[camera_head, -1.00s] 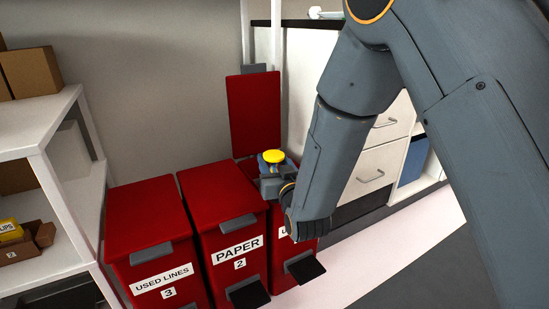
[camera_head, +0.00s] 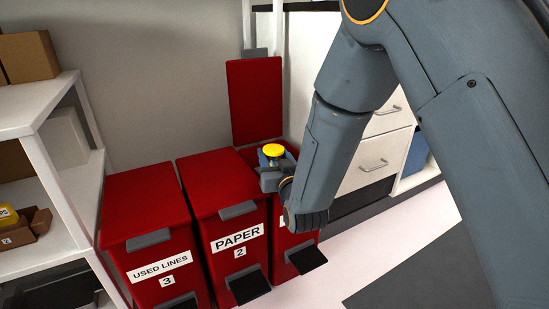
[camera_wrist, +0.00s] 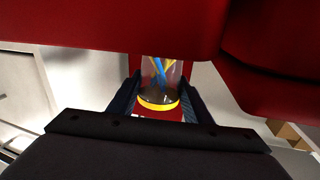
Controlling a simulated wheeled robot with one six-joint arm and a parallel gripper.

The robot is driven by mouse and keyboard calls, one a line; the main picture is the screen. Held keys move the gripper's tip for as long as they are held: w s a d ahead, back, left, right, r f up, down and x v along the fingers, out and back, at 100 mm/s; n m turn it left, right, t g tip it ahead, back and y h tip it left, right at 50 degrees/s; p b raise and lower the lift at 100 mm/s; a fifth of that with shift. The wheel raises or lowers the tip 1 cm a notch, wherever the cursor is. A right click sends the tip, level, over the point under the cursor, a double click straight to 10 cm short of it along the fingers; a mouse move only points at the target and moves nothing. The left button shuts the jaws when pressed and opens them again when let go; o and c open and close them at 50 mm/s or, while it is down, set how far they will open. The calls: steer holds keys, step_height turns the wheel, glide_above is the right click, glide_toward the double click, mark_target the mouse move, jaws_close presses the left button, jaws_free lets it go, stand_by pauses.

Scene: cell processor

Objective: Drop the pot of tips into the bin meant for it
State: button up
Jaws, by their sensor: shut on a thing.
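The pot of tips (camera_head: 273,150) shows in the head view as a yellow lid between my jaws. In the wrist view it is a clear pot (camera_wrist: 157,72) with blue and yellow tips inside and a yellow band at the near end. My gripper (camera_head: 271,172) is shut on the pot, with one finger on each side of it (camera_wrist: 161,92). It holds the pot over or in the mouth of the rightmost red bin (camera_head: 306,240), whose lid (camera_head: 255,100) stands open. My arm hides most of that bin's label, so I cannot read it.
The closed PAPER 2 bin (camera_head: 215,180) and the closed USED LINES 3 bin (camera_head: 140,205) stand to the left. A white shelf (camera_head: 62,100) with boxes is at far left. A white drawer cabinet (camera_head: 365,165) stands behind my arm.

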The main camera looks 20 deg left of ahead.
mark_target(276, 159)
steer(key=shift+x, duration=0.8)
steer(key=o, duration=1.6)
steer(key=p+v, duration=0.3)
steer(key=v, duration=0.4)
steer(key=shift+s+d, duration=0.25)
steer(key=shift+s, duration=0.1)
